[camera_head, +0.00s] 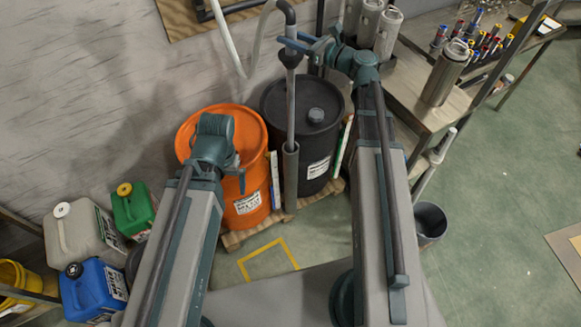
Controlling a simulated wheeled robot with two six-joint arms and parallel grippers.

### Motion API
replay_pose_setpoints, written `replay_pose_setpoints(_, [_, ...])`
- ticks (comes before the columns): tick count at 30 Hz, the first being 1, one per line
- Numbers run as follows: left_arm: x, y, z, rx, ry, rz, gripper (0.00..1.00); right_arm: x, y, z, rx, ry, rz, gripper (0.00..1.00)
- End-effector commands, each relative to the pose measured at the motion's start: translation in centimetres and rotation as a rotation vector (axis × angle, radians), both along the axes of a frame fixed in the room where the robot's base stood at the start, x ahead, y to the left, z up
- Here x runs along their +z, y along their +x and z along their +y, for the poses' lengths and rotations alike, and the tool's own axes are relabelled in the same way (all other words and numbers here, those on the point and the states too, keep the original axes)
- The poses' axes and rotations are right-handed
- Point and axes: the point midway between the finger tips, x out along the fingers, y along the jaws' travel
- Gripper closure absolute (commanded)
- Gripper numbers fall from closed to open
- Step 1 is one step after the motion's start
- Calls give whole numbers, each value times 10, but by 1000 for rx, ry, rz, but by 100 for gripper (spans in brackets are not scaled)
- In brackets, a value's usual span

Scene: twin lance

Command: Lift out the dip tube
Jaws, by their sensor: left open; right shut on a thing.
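The dip tube (291,105) is a long grey upright pipe with a dark collar and a dark curved top. My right gripper (297,44) is shut on its upper part, near the collar. The tube runs down in front of the black drum (272,103) to the mouth of a grey upright sleeve (291,180). I cannot tell whether its lower end is inside the sleeve. My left gripper (240,176) is open and empty over the front of the orange drum (254,150); my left wrist hides part of that drum's lid.
A pale hose (254,52) hangs beside the tube. Both drums stand on a wooden pallet (231,240). Green (134,208), grey-white (80,238) and blue (91,290) canisters stand left. A bench (410,105) with a steel flask (445,72) and a bucket (430,222) are right.

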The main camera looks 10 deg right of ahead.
Motion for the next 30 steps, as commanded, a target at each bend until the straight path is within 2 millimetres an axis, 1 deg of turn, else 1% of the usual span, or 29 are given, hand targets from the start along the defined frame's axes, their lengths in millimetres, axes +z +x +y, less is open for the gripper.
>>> replay_pose_setpoints(30, [93,0,0,12,-3,0,0,94,0,0,0,1,0,100])
